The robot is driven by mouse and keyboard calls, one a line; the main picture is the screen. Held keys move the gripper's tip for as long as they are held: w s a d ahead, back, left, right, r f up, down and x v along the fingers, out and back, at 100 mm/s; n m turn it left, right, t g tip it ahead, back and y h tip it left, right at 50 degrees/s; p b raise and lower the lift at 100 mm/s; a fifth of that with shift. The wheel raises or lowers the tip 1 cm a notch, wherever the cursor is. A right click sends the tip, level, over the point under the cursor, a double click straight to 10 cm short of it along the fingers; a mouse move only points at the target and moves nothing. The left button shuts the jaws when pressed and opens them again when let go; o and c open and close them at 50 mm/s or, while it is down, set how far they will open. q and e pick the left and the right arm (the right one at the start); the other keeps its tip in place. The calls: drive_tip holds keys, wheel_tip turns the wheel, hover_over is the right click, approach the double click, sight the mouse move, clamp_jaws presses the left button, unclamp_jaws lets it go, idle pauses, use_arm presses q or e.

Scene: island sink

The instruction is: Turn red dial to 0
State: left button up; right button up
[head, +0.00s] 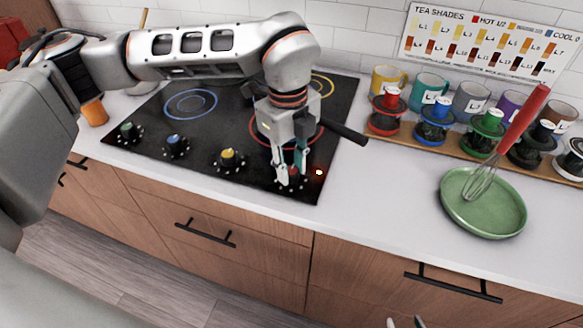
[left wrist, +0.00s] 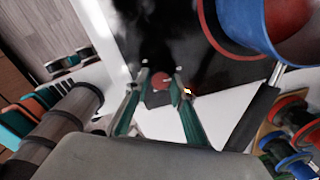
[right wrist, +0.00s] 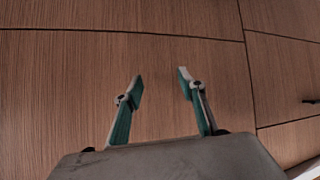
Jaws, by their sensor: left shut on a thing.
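The red dial (head: 294,171) is at the right end of the row of dials along the front of the black cooktop (head: 215,140). My left gripper (head: 291,178) points down at the dial, with its fingers on either side of it and shut on it. The red dial top (left wrist: 161,80) also shows between the fingertips in the left wrist view. The fingers hide part of the dial and its markings, so I cannot read its setting. A small orange light (head: 319,172) glows beside it. My right gripper (right wrist: 160,79) is open and empty, facing wooden drawer fronts.
Green (head: 127,130), blue (head: 174,143) and yellow (head: 228,157) dials stand to the left. A black handle (head: 345,132) sticks out right of my left gripper. A green plate (head: 500,228) with a red-handled whisk (head: 520,125) lies right. Mugs line the back. Counter between is clear.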

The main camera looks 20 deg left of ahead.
use_arm(q)
drive_tip(key=shift+w+r+n, duration=0.1)
drive_tip(key=shift+n, duration=0.3)
drive_tip(key=o, duration=1.1)
wheel_tip(320, 180, up, 12)
drive_tip(key=shift+s+a, duration=0.15)
drive_tip(key=shift+s, duration=0.15)
